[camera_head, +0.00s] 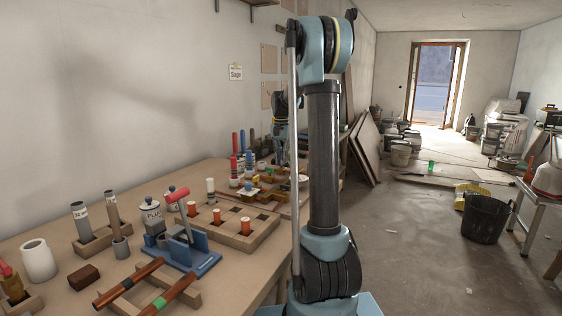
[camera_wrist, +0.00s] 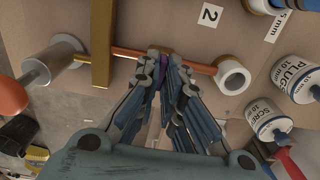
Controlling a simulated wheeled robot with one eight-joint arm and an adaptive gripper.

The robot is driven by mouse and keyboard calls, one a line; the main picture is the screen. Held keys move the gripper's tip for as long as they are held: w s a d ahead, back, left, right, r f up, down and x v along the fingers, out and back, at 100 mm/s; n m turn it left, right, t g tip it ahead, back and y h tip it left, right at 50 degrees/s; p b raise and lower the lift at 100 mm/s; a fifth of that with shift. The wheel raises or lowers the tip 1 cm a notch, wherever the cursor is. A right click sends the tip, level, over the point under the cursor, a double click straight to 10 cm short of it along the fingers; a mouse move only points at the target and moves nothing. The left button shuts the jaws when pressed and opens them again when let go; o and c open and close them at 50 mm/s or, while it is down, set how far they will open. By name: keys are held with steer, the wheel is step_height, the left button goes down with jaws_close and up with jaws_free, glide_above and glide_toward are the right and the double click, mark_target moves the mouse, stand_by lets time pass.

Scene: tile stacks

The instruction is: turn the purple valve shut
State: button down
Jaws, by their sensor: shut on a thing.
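In the wrist view a copper pipe (camera_wrist: 200,66) runs between two pale round fittings, the right one (camera_wrist: 234,76) and the left one (camera_wrist: 60,52). My gripper (camera_wrist: 163,64) is at the middle of this pipe, its fingers close together and shut on the purple valve (camera_wrist: 163,51). Only a little dark purple shows between and just beyond the fingertips; the rest is hidden, so I cannot tell how far it is turned. In the head view my gripper (camera_head: 281,128) is low over the far end of the bench, and the valve cannot be made out there.
A brass-coloured bar (camera_wrist: 102,42) crosses the pipe to the left. A label reading 2 (camera_wrist: 209,15) lies beyond the pipe. Two labelled white jars (camera_wrist: 297,80) (camera_wrist: 268,119) stand at the right. The wooden bench (camera_head: 215,174) is crowded with tools, blocks and holders.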

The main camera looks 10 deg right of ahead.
steer(key=c, duration=1.7)
jaws_free()
steer(key=shift+a, duration=0.1)
steer(key=shift+r, duration=0.15)
step_height(320, 180, up, 12)
steer(key=shift+w+f, duration=0.1)
steer(key=shift+f, duration=0.1)
